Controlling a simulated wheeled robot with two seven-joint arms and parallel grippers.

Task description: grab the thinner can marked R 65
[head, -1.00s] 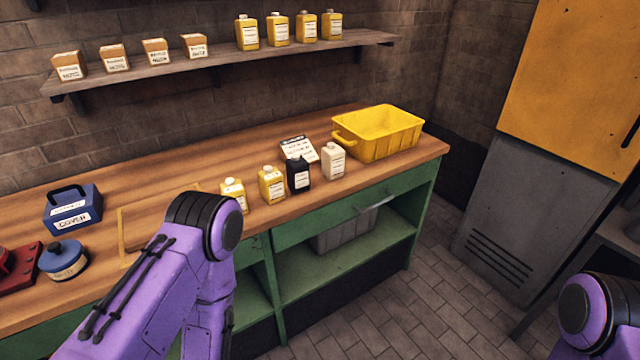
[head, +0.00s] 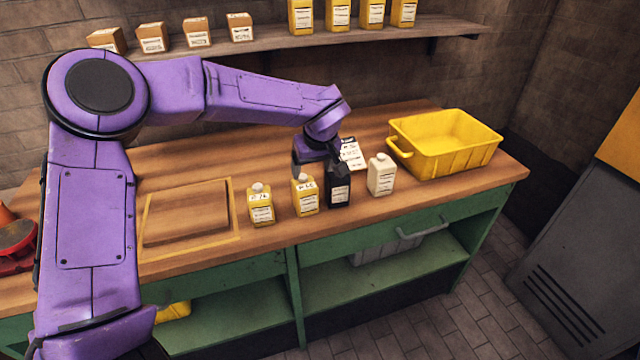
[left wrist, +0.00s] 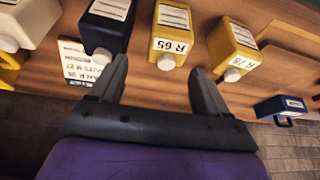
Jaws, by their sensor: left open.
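The yellow can marked R 65 (head: 306,197) stands upright on the wooden bench, between another yellow can (head: 260,207) and a black can (head: 339,187). In the left wrist view the R 65 can (left wrist: 175,30) shows its label clearly and lies just ahead of the jaws. The other yellow can (left wrist: 232,48), whose mark looks like R 76 or R 78, is to its right. My left gripper (head: 316,165) is open and empty, behind and slightly above the R 65 can; its fingers (left wrist: 160,75) show apart in the wrist view. My right gripper is out of view.
A white can (head: 382,176) and a yellow bin (head: 480,155) stand to the right. A printed card (head: 352,154) is beside the black can. Shelf stock (head: 198,33) is above. A framed wooden area (head: 150,240) lies clear at left.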

